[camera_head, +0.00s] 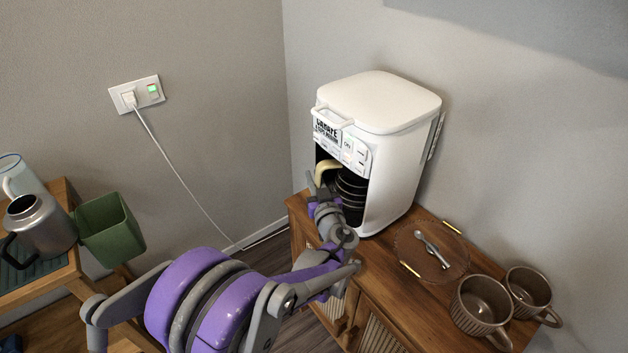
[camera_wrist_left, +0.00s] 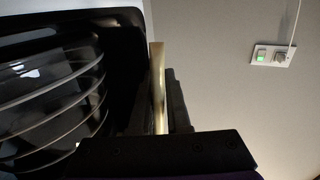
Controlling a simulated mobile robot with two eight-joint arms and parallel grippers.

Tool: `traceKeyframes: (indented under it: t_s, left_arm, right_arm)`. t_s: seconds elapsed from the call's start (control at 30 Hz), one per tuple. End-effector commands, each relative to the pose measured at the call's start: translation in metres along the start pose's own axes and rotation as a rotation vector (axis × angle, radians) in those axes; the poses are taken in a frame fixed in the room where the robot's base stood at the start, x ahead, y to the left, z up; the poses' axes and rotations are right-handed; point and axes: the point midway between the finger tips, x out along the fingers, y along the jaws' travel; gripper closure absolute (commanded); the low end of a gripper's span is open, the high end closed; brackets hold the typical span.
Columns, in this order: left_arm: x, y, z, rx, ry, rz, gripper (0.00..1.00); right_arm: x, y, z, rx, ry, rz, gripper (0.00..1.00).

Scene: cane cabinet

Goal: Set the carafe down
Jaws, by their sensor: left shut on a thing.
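The carafe (camera_head: 350,190) is dark with pale rings and sits inside the bay of the white coffee maker (camera_head: 390,130). Its cream handle (camera_head: 324,169) points out of the bay's front left. My left gripper (camera_head: 322,196) is at the bay's opening, shut on that handle. In the left wrist view the handle (camera_wrist_left: 157,85) stands between the gripper's fingers, and the ringed carafe body (camera_wrist_left: 50,100) fills the left side. Whether the carafe's base touches the bay floor is hidden. My right gripper is not in view.
The coffee maker stands on a wooden cane cabinet (camera_head: 385,275). A round tray (camera_head: 450,265) with tongs (camera_head: 432,248) and two brown mugs (camera_head: 482,303) are to its right. A stool at left holds a metal kettle (camera_head: 45,225) beside a green bin (camera_head: 108,230). A cord (camera_head: 170,165) runs down the wall.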

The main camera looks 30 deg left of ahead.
Motion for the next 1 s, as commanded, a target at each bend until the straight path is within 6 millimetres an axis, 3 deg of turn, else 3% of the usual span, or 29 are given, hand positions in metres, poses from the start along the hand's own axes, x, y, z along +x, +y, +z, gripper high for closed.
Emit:
traceKeyframes:
  t_s: [0.43, 0.47, 0.6, 1.0]
  left_arm:
    - [0.0003, -0.0003, 0.0103, 0.0, 0.001, -0.001, 1.0]
    - [0.0003, -0.0003, 0.0098, 0.0, 0.001, -0.001, 0.8]
    - [0.0002, -0.0004, 0.0093, 0.0, 0.001, -0.001, 0.55]
    - [-0.0044, 0.0, 0.0051, -0.001, 0.0, 0.0, 0.55]
  right_arm:
    - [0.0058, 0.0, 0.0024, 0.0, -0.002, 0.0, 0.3]
    - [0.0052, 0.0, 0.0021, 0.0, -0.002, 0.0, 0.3]
    - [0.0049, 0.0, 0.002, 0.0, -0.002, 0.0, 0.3]
    - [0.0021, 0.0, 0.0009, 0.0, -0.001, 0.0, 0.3]
